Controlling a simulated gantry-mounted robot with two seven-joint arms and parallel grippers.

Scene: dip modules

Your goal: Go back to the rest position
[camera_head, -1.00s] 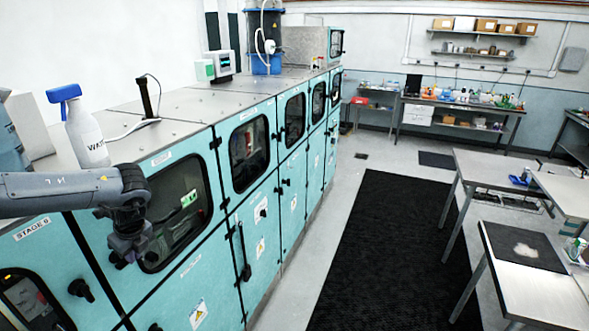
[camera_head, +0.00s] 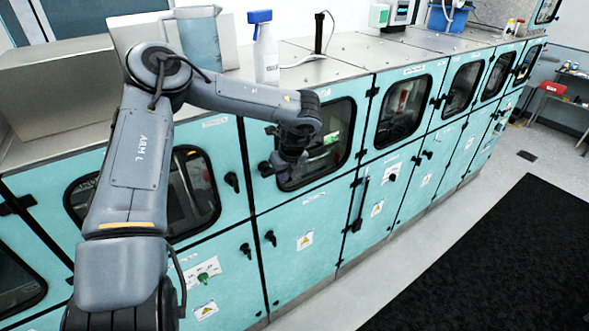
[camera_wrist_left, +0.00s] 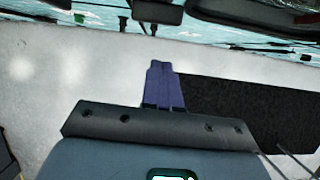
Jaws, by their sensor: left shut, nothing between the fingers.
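My left gripper (camera_head: 287,166) hangs at the end of my grey left arm, in front of the teal cabinet row (camera_head: 286,232). In the head view it overlaps the left part of a dark-windowed door (camera_head: 342,125); I cannot tell the exact gap to the door. In the left wrist view its purple fingers (camera_wrist_left: 163,82) are together, with nothing between them. The floor lies beyond them. My right gripper is not in view.
A white spray bottle with a blue head (camera_head: 266,50) stands on the cabinet top. Door knobs and a long handle (camera_head: 358,203) stick out from the cabinet front. A black mat (camera_head: 490,265) lies on open floor at right.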

